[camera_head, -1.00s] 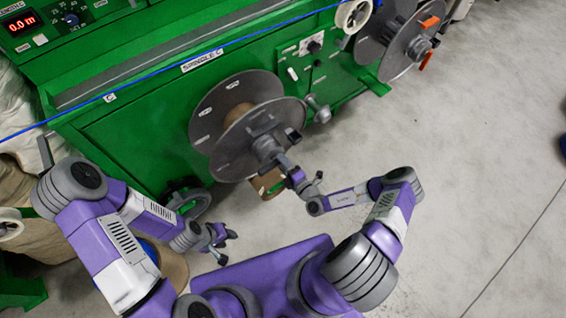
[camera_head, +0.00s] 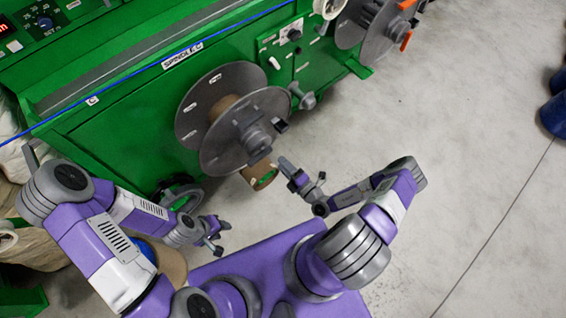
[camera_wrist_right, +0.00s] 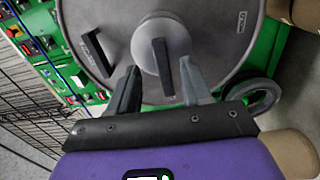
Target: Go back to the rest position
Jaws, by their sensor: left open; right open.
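My left gripper (camera_head: 214,232) is open and empty, low beside the green machine. My right gripper (camera_head: 300,177) is open and empty, a short way right of and below the grey reel (camera_head: 215,155) on the machine's front. In the right wrist view its two fingers (camera_wrist_right: 157,82) are spread, with the reel's round hub and dark bar (camera_wrist_right: 162,66) showing beyond and between them. The reel carries a brown core. The blue cable (camera_head: 180,56) runs taut along the top of the machine, above the reel.
The green machine (camera_head: 120,130) fills the upper left, with a "SPINDLE C" label. A second grey reel (camera_head: 375,30) with orange parts is at the upper right. A brown cylinder (camera_head: 262,175) lies under the first reel. Open concrete floor (camera_head: 460,110) is on the right.

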